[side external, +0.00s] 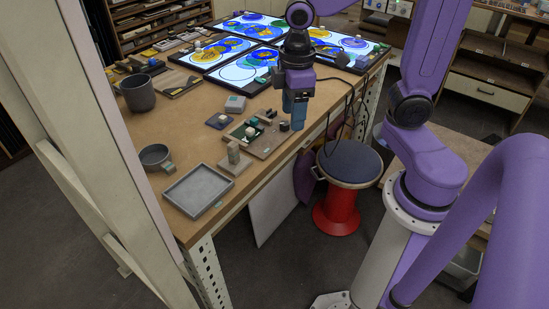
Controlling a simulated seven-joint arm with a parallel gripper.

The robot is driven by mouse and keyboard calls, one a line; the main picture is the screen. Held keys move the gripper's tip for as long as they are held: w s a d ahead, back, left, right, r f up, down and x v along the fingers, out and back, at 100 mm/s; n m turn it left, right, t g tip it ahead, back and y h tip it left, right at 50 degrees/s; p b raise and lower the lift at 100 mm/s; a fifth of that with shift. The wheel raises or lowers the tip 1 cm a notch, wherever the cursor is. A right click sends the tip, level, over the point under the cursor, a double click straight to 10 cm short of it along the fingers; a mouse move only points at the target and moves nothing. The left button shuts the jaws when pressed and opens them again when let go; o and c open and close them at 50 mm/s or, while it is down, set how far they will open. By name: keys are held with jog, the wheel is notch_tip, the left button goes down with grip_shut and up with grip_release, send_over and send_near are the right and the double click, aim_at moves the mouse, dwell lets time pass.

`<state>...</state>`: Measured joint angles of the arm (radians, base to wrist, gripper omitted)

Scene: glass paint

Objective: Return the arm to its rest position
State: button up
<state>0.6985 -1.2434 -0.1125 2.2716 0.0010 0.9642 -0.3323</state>
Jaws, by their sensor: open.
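My purple arm reaches in from the right over the workbench (180,130). My gripper (295,112) points down near the bench's right edge, by the light panels and small wooden boards. Its fingertips are small and blue-grey in this view. The gripper is open, and I see nothing held in it. The exact gap between the fingers is too small to make out.
Lit panels with blue and yellow glass (235,72) lie at the back of the bench. A dark cup (138,93), a small pan (155,157) and a grey tray (199,190) stand nearer. A red-based stool (340,210) is below. A pale post (105,120) rises at left.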

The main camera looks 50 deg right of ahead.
jog(key=s+a+f+n, duration=0.1)
jog(key=s+n, duration=0.1)
jog(key=s, duration=1.2)
jog(key=shift+a+f+n, duration=0.25)
jog(key=shift+a+n, duration=0.05)
jog(key=shift+a, duration=0.05)
